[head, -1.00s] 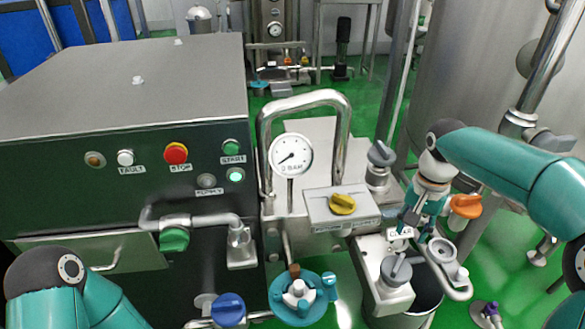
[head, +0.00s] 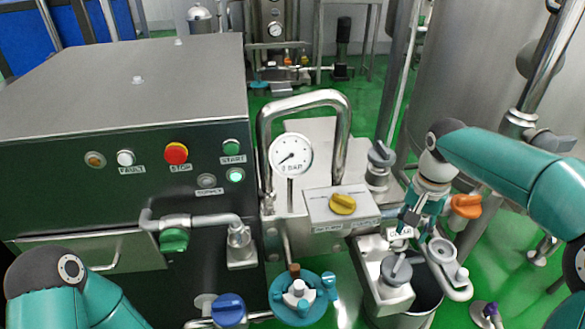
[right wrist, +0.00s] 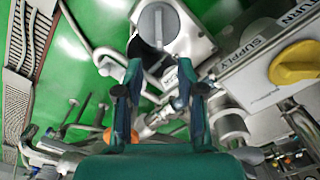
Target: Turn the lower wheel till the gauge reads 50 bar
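A teal handwheel (head: 281,299) with a pale hub sits low in front of the machine, at the bottom middle of the head view; it is the lowest wheel I see. The round white gauge (head: 291,155) stands above it, its needle pointing lower left; its small text seems to read 0 BAR. My right gripper (head: 407,222) is well to the right of the wheel, by the small valve block. In the right wrist view my right gripper (right wrist: 158,75) has its fingers apart with nothing held. Only part of my left arm shows at the lower left; its gripper is out of view.
A yellow knob (head: 342,204) sits on the labelled box between gauge and right gripper. A grey knob (head: 396,268) stands right of the wheel, a blue knob (head: 228,309) left of it. A bent steel pipe (head: 343,130) arches around the gauge. An orange handle (head: 466,206) is at the right.

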